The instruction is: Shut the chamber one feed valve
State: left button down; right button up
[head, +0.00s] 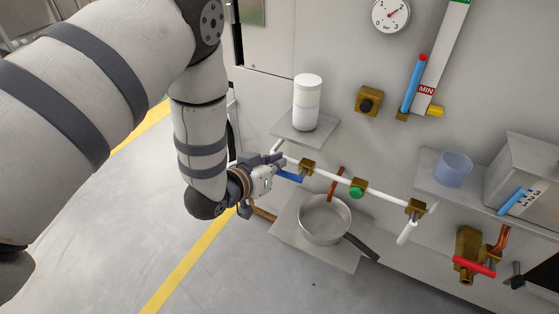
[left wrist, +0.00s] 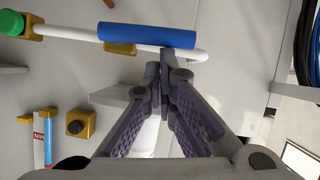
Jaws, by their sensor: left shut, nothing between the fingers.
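A valve with a blue lever (head: 290,177) and a brass body (head: 307,167) sits at the left end of a white pipe (head: 385,195) on the panel. The lever lies roughly along the pipe. The blue lever (left wrist: 147,36) and pipe also show at the top of the left wrist view. My left gripper (head: 279,160) is beside the lever's free end, and its fingertips (left wrist: 164,60) are closed together with nothing between them. Whether they touch the lever is unclear. A second brass valve (head: 415,208) with a white lever hangs at the pipe's right end. My right gripper is not in view.
A green-knobbed fitting (head: 357,188) is mid-pipe. A steel pan (head: 325,220) rests on a low shelf below. A white bottle (head: 307,103) stands on a shelf above. A red-levered valve (head: 472,265) and a blue cup (head: 453,168) are at right. Open floor lies left.

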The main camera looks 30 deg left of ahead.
pick_arm(q)
notch_tip(320, 180, down, 8)
jog(key=n+t+h+b, duration=0.2)
jog(key=n+h+b, duration=0.4)
jog(key=n+b, duration=0.2)
jog(key=n, duration=0.2)
jog(key=shift+d+f+n+t, duration=0.15)
jog(key=shift+d+n+t, duration=0.15)
jog(key=shift+d+n, duration=0.1)
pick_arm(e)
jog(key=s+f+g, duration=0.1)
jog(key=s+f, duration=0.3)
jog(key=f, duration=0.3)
pick_arm(q)
jog(key=shift+d, duration=0.1)
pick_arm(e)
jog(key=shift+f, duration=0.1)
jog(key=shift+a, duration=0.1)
